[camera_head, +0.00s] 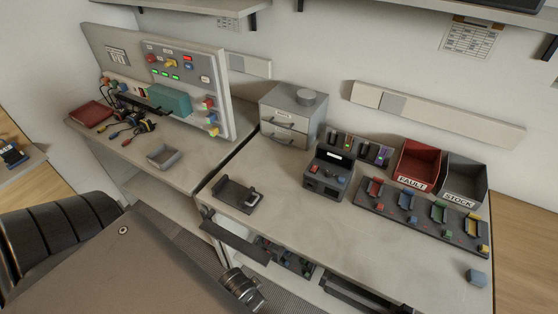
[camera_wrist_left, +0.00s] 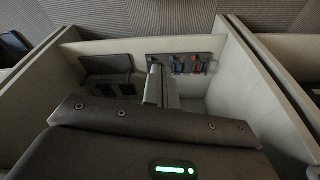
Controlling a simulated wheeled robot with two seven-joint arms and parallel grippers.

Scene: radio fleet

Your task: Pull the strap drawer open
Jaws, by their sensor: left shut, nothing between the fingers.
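A small grey cabinet (camera_head: 290,122) with two drawer fronts and handles stands at the back of the bench. Both fronts look shut, and the upper one has a label too small to read. No label I can read marks the strap drawer. In the left wrist view, the shut, empty fingers of my left gripper (camera_wrist_left: 154,78) reach over a pale-walled open compartment (camera_wrist_left: 215,90). It holds a dark tray piece (camera_wrist_left: 106,66) and red and blue items (camera_wrist_left: 190,64). I cannot tell whether the fingers touch anything. My right gripper is not in view.
On the bench (camera_head: 245,222) are a dark holder (camera_head: 236,194), a dark box (camera_head: 327,172), a red FAULT bin (camera_head: 418,164), a grey STOCK bin (camera_head: 462,178) and a slotted rack (camera_head: 415,215). An upright panel (camera_head: 180,70) stands left. The bench front middle is clear.

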